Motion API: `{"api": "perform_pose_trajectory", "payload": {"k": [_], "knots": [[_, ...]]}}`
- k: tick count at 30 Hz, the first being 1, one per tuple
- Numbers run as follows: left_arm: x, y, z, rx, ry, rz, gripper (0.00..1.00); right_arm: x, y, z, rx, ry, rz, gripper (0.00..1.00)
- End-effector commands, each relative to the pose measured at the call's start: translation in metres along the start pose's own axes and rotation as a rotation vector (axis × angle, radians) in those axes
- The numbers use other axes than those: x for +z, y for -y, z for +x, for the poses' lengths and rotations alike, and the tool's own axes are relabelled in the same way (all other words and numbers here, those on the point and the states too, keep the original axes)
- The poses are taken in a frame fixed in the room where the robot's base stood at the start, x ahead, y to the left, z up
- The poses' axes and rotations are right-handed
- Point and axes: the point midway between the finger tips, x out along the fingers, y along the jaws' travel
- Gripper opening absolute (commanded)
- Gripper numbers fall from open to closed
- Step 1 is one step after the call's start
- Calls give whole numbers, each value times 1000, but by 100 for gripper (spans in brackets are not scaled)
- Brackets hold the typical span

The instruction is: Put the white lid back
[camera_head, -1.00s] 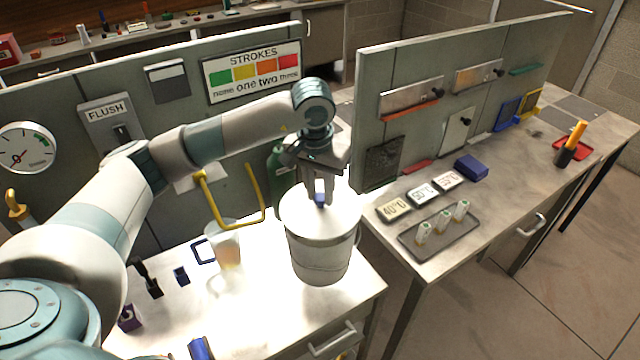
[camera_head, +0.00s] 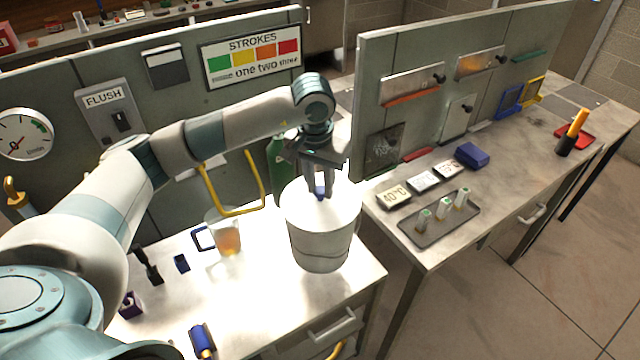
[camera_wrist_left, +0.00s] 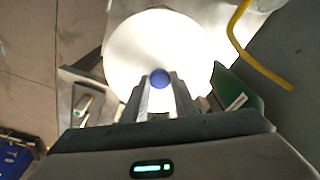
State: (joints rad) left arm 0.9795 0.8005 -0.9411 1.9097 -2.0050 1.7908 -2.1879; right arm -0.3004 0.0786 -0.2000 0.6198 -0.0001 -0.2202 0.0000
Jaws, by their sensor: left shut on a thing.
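The white lid (camera_head: 335,205) lies over the top of a grey bucket (camera_head: 320,248) on the near bench. It also shows as a bright white disc in the left wrist view (camera_wrist_left: 150,42). A small blue knob (camera_wrist_left: 160,78) stands at its middle. My left gripper (camera_head: 319,194) comes down from above and is shut on the blue knob. Glare on the lid hides its rim, so I cannot tell whether it sits fully down on the bucket. My right gripper is not in view.
A cup with amber liquid (camera_head: 228,238) stands left of the bucket. A yellow bent pipe (camera_head: 262,185) and a green bottle (camera_head: 279,160) are behind. An upright grey panel (camera_head: 372,100) stands right of the bucket. A tray with small vials (camera_head: 440,222) lies on the right bench.

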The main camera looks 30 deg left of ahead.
Motion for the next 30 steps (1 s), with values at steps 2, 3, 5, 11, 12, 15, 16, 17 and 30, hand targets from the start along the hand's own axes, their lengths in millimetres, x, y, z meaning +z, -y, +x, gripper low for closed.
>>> {"api": "perform_pose_trajectory", "payload": {"k": [2,3,5,11,12,15,16,17,30], "knots": [[0,0,2,0,-1,0,0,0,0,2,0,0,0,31],[0,0,2,0,-1,0,0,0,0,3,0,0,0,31],[0,0,3,0,-1,0,0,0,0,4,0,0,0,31],[1,0,6,0,-1,0,0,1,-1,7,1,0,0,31],[1,0,6,0,0,0,0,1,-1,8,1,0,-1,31],[1,0,7,0,-1,0,30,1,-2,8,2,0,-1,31],[1,0,6,0,0,0,37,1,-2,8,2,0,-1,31],[1,0,6,0,0,0,44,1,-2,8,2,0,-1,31],[1,0,4,0,0,0,47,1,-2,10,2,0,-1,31]]}}
